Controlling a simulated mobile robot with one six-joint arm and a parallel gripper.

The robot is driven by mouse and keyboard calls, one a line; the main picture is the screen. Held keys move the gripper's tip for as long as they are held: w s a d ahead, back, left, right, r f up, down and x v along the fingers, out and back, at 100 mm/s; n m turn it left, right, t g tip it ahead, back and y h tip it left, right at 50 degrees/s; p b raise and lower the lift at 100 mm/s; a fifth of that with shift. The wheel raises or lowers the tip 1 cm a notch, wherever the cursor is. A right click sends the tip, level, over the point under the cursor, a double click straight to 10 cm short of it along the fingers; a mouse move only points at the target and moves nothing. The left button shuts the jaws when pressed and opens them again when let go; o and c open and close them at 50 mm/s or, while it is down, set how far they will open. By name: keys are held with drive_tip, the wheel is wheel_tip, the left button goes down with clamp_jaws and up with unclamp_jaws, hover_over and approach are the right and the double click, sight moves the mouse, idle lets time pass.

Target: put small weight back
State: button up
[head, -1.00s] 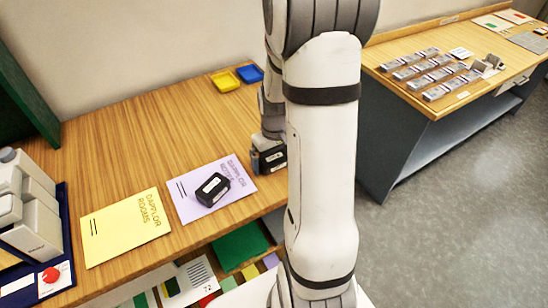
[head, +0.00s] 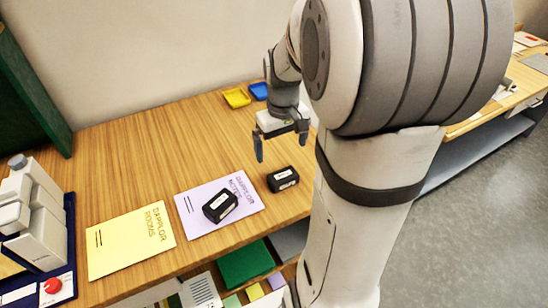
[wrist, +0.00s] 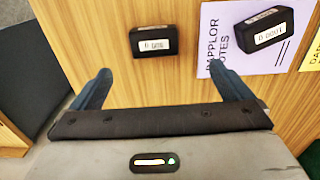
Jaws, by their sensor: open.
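A small black weight (head: 283,179) with a white label lies on the bare wooden table, just right of the purple booklet (head: 243,184). It also shows in the wrist view (wrist: 153,41), beyond my fingers. Another black labelled weight (head: 220,206), which looks larger, lies on the purple booklet; it is at upper right in the wrist view (wrist: 264,28). My gripper (head: 281,148) is open and empty above the table, apart from the small weight. Both fingers show spread in the wrist view (wrist: 160,72).
A yellow booklet (head: 130,240) lies left of the purple one. Yellow (head: 236,97) and blue (head: 259,91) trays stand at the back. A grey device (head: 40,215) sits at far left. A shelf with coloured items is below the front edge. Another table is at right.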

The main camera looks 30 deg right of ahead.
drive_tip(key=s+a+r+t, duration=0.2)
drive_tip(key=s+a+r, duration=0.2)
drive_tip(key=s+a, duration=0.7)
drive_tip(key=shift+s+r+t, duration=0.2)
drive_tip(key=shift+s+t, duration=0.2)
